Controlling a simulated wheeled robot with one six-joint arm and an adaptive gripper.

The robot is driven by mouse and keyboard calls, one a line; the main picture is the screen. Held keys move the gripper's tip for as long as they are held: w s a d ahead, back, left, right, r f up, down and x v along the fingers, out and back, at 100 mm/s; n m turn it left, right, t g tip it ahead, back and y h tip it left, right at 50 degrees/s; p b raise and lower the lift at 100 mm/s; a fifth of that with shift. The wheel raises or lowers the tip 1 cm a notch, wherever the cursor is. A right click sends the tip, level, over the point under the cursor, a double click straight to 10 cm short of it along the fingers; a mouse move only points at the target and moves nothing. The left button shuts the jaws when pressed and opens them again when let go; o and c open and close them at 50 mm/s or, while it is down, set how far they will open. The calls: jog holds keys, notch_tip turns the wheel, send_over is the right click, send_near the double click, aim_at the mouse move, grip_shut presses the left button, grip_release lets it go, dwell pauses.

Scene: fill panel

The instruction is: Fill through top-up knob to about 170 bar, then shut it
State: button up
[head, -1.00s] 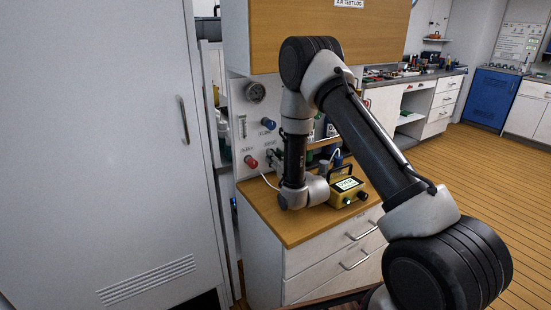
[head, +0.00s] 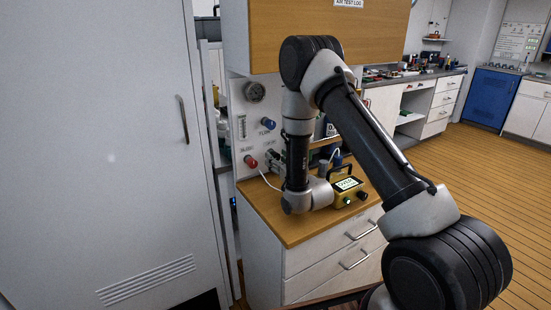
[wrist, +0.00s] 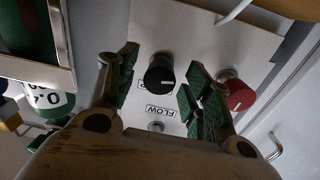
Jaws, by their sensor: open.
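The black top-up knob (wrist: 160,74) shows in the wrist view on the pale panel (wrist: 205,40), with a white pointer line on its face. Its label is partly covered. My gripper (wrist: 160,93) is open, its green-padded fingers on either side of the black knob with gaps between pads and knob. In the head view my arm hides most of the gripper and the black knob. The round pressure gauge (head: 255,92) is at the panel's upper left, too small to read.
A red knob (wrist: 236,95) stands close beside the right finger; it also shows in the head view (head: 250,161). A blue knob (head: 268,123) is above it. A yellow device (head: 346,190) with a lit screen sits on the wooden counter (head: 290,231). Bottles (wrist: 40,102) are left in the wrist view.

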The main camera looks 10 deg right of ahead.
jog(key=v, duration=1)
dwell(7.0)
